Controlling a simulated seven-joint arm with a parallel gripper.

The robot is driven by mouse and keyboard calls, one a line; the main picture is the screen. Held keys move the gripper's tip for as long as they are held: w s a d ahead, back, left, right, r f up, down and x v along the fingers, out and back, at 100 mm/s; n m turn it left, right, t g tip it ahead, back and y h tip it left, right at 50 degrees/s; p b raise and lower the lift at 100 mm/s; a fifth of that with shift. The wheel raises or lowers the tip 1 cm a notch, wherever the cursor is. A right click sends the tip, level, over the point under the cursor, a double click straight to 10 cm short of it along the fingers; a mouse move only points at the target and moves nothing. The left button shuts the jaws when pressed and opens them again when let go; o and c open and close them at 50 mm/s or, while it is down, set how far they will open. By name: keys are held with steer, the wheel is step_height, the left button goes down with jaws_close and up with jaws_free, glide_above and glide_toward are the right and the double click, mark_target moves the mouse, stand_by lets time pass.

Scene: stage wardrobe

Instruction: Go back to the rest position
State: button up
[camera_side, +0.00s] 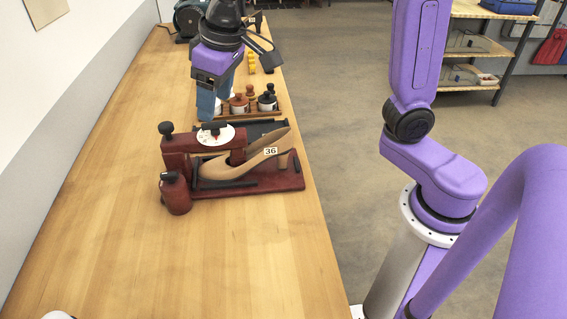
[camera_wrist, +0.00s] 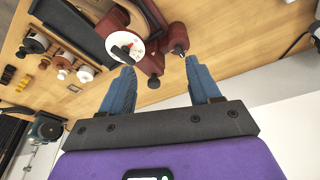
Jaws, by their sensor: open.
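My gripper (camera_side: 211,104) hangs over the bench, just behind the red shoe-stretching device (camera_side: 286,181) in the side view. In the wrist view my gripper (camera_wrist: 160,80) has its two blue fingers spread wide, with nothing between them. The device has a white dial (camera_side: 216,135), dark knobs and a tan shoe (camera_side: 235,166) tagged 36 on it. The dial also shows in the wrist view (camera_wrist: 128,46), beyond the left finger. The fingertips look apart from the device, but the exact gap is hard to tell.
The wooden bench (camera_side: 110,220) is clear in front and at left. Behind the device stands a rack of small pots (camera_side: 238,105) with dark and brown knobs. A dark machine (camera_side: 188,18) stands at the far end. The wall runs along the left.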

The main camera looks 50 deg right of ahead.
steer(key=s+d+f+n+g, duration=0.1)
steer(key=s+d+f+n, duration=0.1)
steer(key=s, duration=0.6)
steer(key=s+d+f+n+g, duration=0.1)
steer(key=s+d+f+n, duration=0.2)
steer(key=s+d, duration=0.3)
steer(key=s+d+f+n, duration=0.3)
steer(key=s+d+f, duration=0.1)
steer(key=s, duration=0.6)
steer(key=shift+d+f+g, duration=0.35)
steer(key=shift+f+g, duration=0.05)
steer(key=shift+w, duration=0.1)
stand_by(0.8)
